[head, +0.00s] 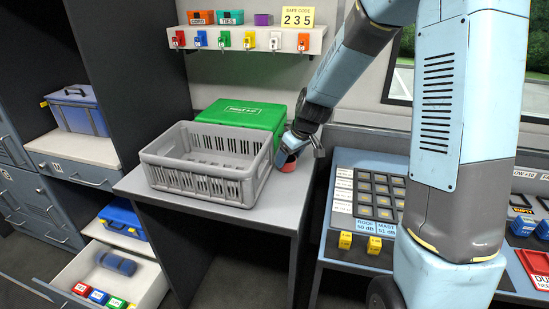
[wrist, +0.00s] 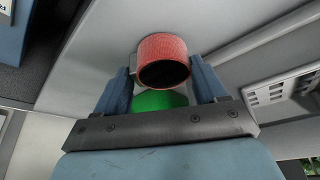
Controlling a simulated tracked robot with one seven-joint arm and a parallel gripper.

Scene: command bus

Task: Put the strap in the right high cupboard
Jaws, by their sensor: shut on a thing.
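The strap (wrist: 163,50) is a red roll with a dark hollow middle. In the wrist view it sits between the two blue fingers of my gripper (wrist: 162,84), which is shut on it. In the head view my gripper (head: 287,158) is low, at the right end of the grey table, beside the crate. A bit of the red strap (head: 288,166) shows under it, close to the table top. I cannot tell whether the strap touches the table. No high cupboard can be made out in either view.
A grey slatted crate (head: 196,181) and a green first aid box (head: 243,115) stand on the table (head: 260,220). A key shelf (head: 257,38) hangs above. An open drawer (head: 148,280) is at lower left. A button console (head: 372,205) lies to the right.

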